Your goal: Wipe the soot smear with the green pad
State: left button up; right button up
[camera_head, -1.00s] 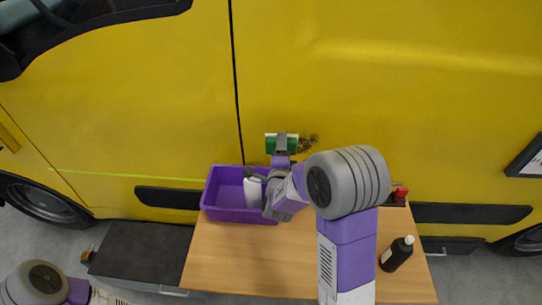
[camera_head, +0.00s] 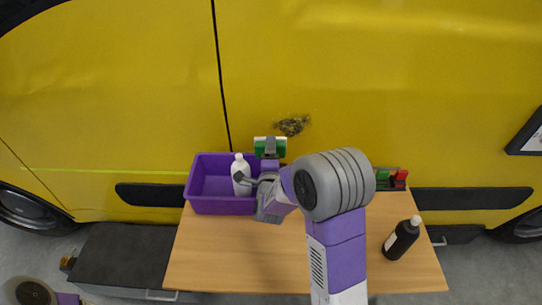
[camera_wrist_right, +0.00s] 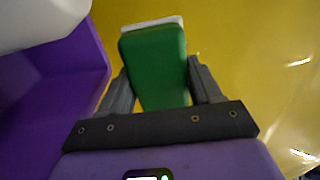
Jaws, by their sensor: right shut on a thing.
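The soot smear (camera_head: 292,126) is a dark, speckled patch on the yellow van side. The green pad (camera_head: 259,147), with a pale backing, is held by my right gripper (camera_head: 270,147), just below and left of the smear. In the right wrist view the pad (camera_wrist_right: 155,62) sits between the two fingers, its green side facing the camera and the yellow panel behind it. I cannot tell whether the pad touches the panel. The smear is fully visible in the head view, not covered by the pad. My left gripper is out of view.
A purple bin (camera_head: 205,207) stands on the wooden table (camera_head: 225,260), left of the right gripper, with a white bottle (camera_head: 240,168) in it. A black bottle (camera_head: 401,240) is at the table's right. Small red and green items (camera_head: 399,178) are near the van. The table's front is clear.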

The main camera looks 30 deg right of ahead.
aim_at(293, 128)
jog(key=shift+p+x, duration=0.65)
jog(key=shift+x, duration=2)
jog(key=shift+b+x, duration=0.65)
jog(key=shift+x, duration=0.5)
jog(key=shift+s+d+b, duration=0.4)
jog(key=shift+d+b, duration=0.2)
jog(key=shift+d, duration=0.05)
jog(key=shift+s+d+b, duration=0.4)
jog(key=shift+d+b, duration=0.2)
jog(key=shift+s+d, duration=0.15)
jog(key=shift+s+d+f+b, duration=0.1)
jog(key=shift+s+d+b, duration=0.2)
jog(key=shift+d+b, duration=0.3)
jog(key=shift+s+d+b, duration=0.25)
jog(key=shift+d+b, duration=0.3)
jog(key=shift+d, duration=0.05)
jog(key=shift+s+d+b, duration=0.25)
jog(key=shift+d+b, duration=0.05)
jog(key=shift+d, duration=0.05)
